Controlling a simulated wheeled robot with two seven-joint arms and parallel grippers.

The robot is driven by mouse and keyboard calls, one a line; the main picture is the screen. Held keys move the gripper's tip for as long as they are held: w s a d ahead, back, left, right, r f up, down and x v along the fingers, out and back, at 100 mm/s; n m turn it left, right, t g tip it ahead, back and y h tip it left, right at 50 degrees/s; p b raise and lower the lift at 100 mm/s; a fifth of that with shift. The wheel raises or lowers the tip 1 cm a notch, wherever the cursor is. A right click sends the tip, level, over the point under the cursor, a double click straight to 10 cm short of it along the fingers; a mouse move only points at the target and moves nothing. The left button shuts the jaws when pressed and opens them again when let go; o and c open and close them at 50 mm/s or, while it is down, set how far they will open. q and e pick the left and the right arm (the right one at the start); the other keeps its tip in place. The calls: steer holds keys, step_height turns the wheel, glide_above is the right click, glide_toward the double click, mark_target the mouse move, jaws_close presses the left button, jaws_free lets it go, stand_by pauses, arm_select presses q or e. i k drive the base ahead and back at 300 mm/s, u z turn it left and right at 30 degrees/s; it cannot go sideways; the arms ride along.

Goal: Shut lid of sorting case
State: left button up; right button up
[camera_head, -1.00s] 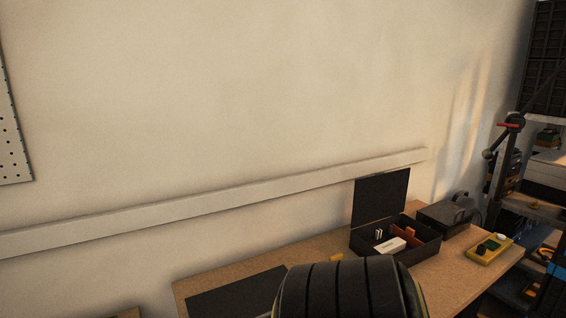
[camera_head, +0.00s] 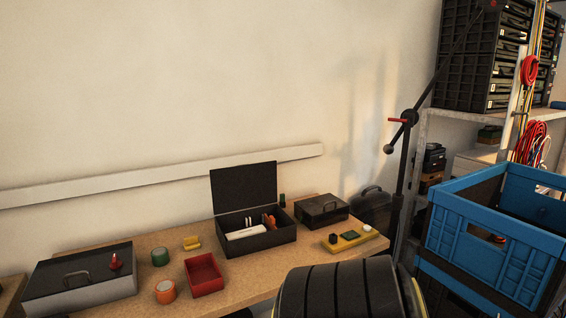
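The sorting case is most likely the black case (camera_head: 262,242) on the wooden workbench. Its lid (camera_head: 244,188) stands open, upright at the back. Inside it are a white block (camera_head: 246,232) and several small white and orange pieces. A large dark ribbed round shape with a yellowish rim, which may be part of me, covers the bottom of the view in front of the bench. Neither gripper shows.
On the workbench (camera_head: 225,280) are a red tray (camera_head: 205,274), tape rolls (camera_head: 165,291), a closed grey case (camera_head: 80,281), a small dark case (camera_head: 322,209) and a yellow tray (camera_head: 350,240). A blue crate (camera_head: 490,240) and shelving stand at the right.

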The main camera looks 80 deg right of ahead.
mark_target(245, 186)
steer(key=k, duration=0.35)
steer(key=z, duration=0.95)
